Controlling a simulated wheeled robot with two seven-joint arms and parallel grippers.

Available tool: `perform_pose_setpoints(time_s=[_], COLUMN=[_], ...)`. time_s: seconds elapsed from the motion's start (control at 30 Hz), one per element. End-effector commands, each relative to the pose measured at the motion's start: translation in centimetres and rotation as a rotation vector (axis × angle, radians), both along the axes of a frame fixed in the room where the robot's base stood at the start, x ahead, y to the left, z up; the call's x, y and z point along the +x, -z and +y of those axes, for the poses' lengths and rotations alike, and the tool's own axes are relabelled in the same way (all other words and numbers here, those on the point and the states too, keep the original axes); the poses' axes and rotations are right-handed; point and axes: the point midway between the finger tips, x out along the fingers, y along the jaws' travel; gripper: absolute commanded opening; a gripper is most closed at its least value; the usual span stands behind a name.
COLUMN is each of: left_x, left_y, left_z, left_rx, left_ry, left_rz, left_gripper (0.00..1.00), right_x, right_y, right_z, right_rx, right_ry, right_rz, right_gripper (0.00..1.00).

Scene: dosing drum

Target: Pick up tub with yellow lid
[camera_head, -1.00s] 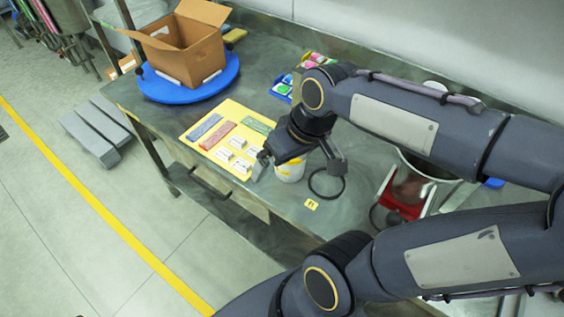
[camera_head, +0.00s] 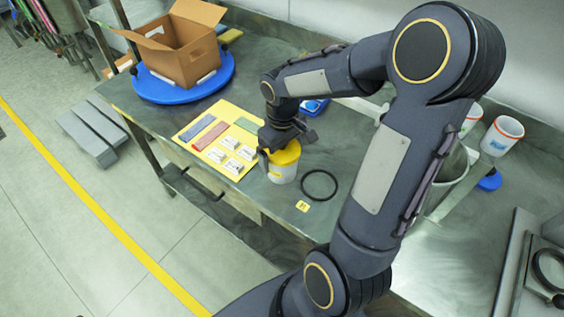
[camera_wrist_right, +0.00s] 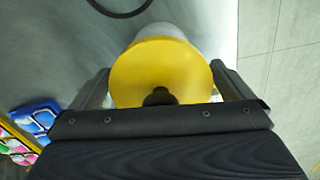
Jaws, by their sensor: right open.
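The tub with yellow lid (camera_head: 283,165) stands upright on the metal table beside the yellow mat. Its white body shows below the lid. My right gripper (camera_head: 280,149) is over the tub, pointing down, its fingers partly hidden in the head view. In the right wrist view the yellow lid (camera_wrist_right: 162,75) lies between the two open fingers, one on each side, with a gap showing at least on the left. My left gripper is not in view.
A yellow mat (camera_head: 248,106) with colored strips and white packets lies left of the tub. A black ring (camera_head: 320,197) lies close to its right. A cardboard box (camera_head: 190,52) sits on a blue turntable (camera_head: 223,75). White cups (camera_head: 501,136) stand at right.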

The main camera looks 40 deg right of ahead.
Motion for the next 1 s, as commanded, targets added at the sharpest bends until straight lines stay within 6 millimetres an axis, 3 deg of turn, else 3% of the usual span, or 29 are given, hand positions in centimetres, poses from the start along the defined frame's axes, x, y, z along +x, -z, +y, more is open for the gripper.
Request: perform_pose_setpoints(time_s=[0.3, 0.6, 1.0], left_x=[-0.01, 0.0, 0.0], left_y=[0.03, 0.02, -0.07], left_z=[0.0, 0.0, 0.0], left_rx=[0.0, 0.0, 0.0], left_ry=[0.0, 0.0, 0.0], left_rz=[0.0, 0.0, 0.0], left_gripper=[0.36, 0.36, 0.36], right_x=[0.0, 0.0, 0.08], right_y=[0.65, 0.63, -0.3], right_z=[0.01, 0.01, 0.0], right_rx=[0.0, 0.0, -0.001], right_ry=[0.0, 0.0, 0.001], right_rz=[-0.002, -0.002, -0.004], right_gripper=[1.0, 0.61, 0.61])
